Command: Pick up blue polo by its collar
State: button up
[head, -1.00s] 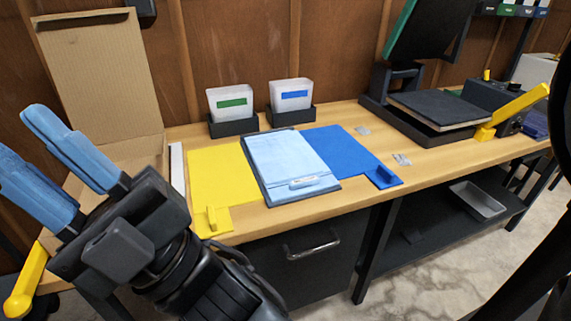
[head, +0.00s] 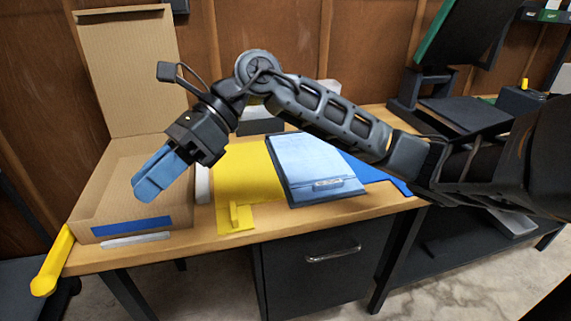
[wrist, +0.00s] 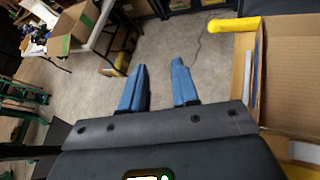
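My gripper (head: 148,186) hangs over the open cardboard box at the left of the table, its blue fingers pointing down and left. In the wrist view my gripper (wrist: 158,66) has its two fingers apart, with nothing between them, above the floor. A pale blue flat piece, perhaps the folded blue polo (head: 312,162), lies on a dark board (head: 293,193) in the middle of the table, right of my gripper and apart from it. A small light label sits near its front edge. I cannot make out a collar. My arm crosses just beyond and right of it.
The cardboard box (head: 87,216) has a raised lid. A yellow mat (head: 240,178) and a blue mat (head: 377,172) flank the board. A heat press (head: 462,110) stands at the back right. A yellow bar (head: 52,262) juts out at the front left; it also shows in the wrist view (wrist: 233,25).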

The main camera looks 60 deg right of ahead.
jog(key=s+d+f+h, duration=0.3)
jog(key=d+f+h, duration=0.25)
jog(key=d, duration=0.65)
jog(key=m+g+h, duration=0.2)
jog(key=g+h, duration=0.2)
jog(key=h, duration=0.2)
send_over(328, 182)
jog(key=f, duration=0.5)
jog(key=shift+s+d+f, duration=0.1)
jog(key=shift+d, duration=0.15)
jog(key=shift+s+d+f, duration=0.15)
jog(key=shift+f, duration=0.2)
jog(key=shift+w+a+f, duration=0.1)
jog(key=shift+a+f, duration=0.1)
jog(key=shift+f, duration=1.55)
jog(key=shift+w+a+f, duration=0.1)
jog(key=shift+a+f, duration=0.05)
jog(key=shift+f, duration=1.55)
jog(key=shift+c, duration=0.3)
grip_shut()
